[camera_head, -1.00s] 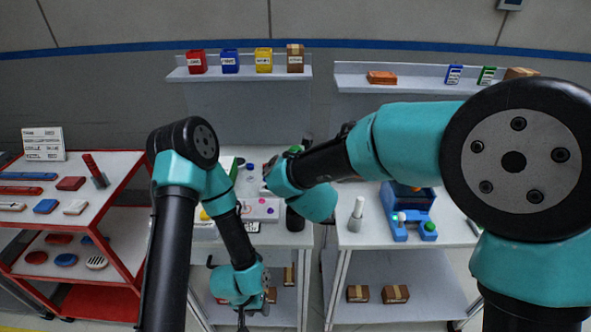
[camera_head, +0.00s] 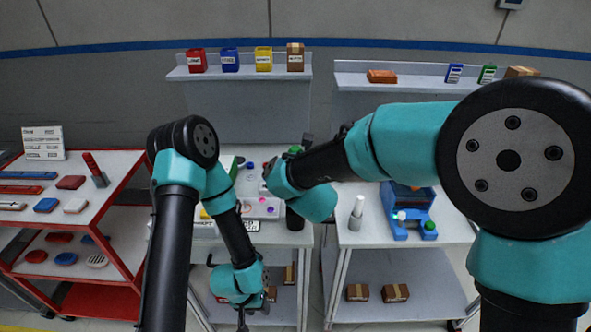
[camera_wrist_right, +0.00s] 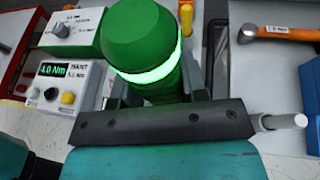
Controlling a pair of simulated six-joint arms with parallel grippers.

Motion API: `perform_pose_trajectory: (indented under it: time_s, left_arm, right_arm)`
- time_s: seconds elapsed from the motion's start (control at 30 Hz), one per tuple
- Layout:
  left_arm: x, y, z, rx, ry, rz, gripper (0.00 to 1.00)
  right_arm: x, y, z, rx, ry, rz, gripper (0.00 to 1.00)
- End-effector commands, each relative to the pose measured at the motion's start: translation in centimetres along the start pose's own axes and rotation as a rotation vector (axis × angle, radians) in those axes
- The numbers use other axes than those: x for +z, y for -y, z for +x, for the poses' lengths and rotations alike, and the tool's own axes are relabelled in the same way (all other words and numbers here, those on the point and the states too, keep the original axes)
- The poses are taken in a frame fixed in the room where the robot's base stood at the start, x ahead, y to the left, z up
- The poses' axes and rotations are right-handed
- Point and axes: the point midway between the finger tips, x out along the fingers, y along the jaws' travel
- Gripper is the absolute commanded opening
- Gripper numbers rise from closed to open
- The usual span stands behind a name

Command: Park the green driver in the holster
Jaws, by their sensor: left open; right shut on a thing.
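The green driver (camera_wrist_right: 145,38) with a bright glowing green ring fills the upper middle of the right wrist view. My right gripper (camera_wrist_right: 157,88) is shut on it, with a dark finger on each side. In the head view a bit of green (camera_head: 296,149) shows above my right forearm, which hides most of the driver and that gripper. My left gripper (camera_head: 242,322) is open, low at the bottom edge of the head view, away from the driver. I cannot clearly make out the holster; a dark upright cylinder (camera_head: 295,218) stands partly hidden under my right arm.
A grey box with a torque display (camera_wrist_right: 62,82) and a green box (camera_wrist_right: 72,28) stand left in the wrist view. An orange-handled hammer (camera_wrist_right: 280,32) lies at right. A blue fixture (camera_head: 408,218) and a white cylinder (camera_head: 357,212) stand on the right bench.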

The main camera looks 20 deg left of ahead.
Motion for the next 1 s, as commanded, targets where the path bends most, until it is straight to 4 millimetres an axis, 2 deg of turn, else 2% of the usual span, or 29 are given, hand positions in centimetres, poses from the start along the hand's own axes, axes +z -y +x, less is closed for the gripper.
perform_pose_trajectory:
  time_s: [0.63,0.67,0.93,1.0]
  left_arm:
    - [0.00,0.00,0.00,0.000,0.000,0.000,0.43]
    - [0.00,0.00,0.00,0.000,0.000,0.000,0.43]
    - [0.00,0.00,0.00,0.000,0.000,0.000,0.43]
    - [0.00,0.00,0.00,0.000,0.000,0.000,0.43]
  right_arm:
    - [-0.59,0.01,0.26,-0.001,0.002,0.000,0.00]
    - [-0.58,0.01,0.26,-0.001,0.003,0.000,0.42]
    - [-0.63,0.00,0.25,0.000,0.001,0.000,0.68]
    - [-0.64,0.01,0.25,0.000,0.001,0.000,0.70]
